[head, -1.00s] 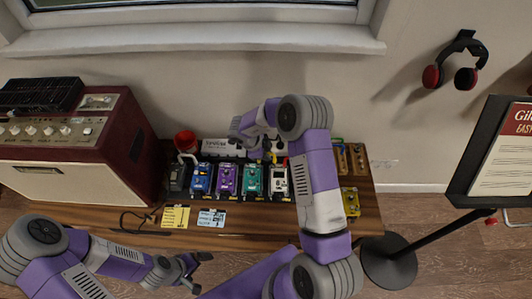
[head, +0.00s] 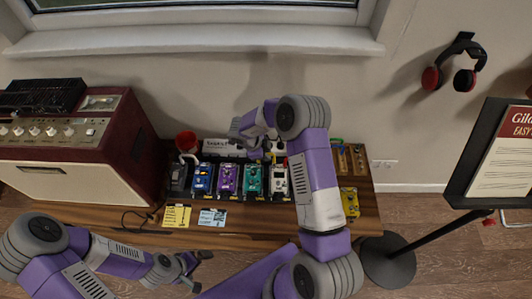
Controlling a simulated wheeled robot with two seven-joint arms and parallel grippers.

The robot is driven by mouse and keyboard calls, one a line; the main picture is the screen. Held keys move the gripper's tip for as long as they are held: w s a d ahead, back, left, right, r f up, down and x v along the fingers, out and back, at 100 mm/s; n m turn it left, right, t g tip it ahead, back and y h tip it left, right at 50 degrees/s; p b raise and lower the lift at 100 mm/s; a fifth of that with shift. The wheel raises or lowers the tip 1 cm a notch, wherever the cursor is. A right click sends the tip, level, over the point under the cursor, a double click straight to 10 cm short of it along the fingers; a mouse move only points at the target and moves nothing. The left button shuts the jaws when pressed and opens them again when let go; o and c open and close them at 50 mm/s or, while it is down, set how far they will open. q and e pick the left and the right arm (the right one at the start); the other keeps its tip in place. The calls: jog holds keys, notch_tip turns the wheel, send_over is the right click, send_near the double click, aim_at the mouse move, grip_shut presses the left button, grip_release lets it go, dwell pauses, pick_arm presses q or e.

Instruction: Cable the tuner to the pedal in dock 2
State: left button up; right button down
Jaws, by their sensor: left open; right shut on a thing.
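A row of pedals stands on the wooden bench: a dark one (head: 178,178) at the left end, then blue (head: 202,178), purple (head: 227,180), teal (head: 252,181) and white (head: 278,182). Which one is the tuner and the dock numbers are too small to read. My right gripper (head: 256,153) is at the back edge of the row, behind the teal pedal. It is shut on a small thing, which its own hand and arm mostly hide. My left gripper (head: 195,270) is open and empty in front of the bench, well away from the pedals.
A red amplifier (head: 145,150) stands left of the pedals, with a red cup (head: 186,141) between. Yellow (head: 176,216) and pale blue (head: 212,217) notes lie in front. A yellow pedal (head: 349,203) sits at the right. A music stand (head: 398,255) stands right of the bench.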

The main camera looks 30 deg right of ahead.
jog(key=shift+p, duration=0.55)
dwell(0.5)
jog(key=shift+f, duration=1.15)
dwell(0.6)
jog(key=c, duration=0.6)
grip_release()
jog(key=shift+c, duration=0.2)
jog(key=shift+r, duration=0.15)
notch_tip(320, 180, up, 8)
jog(key=p, duration=0.8)
dwell(0.4)
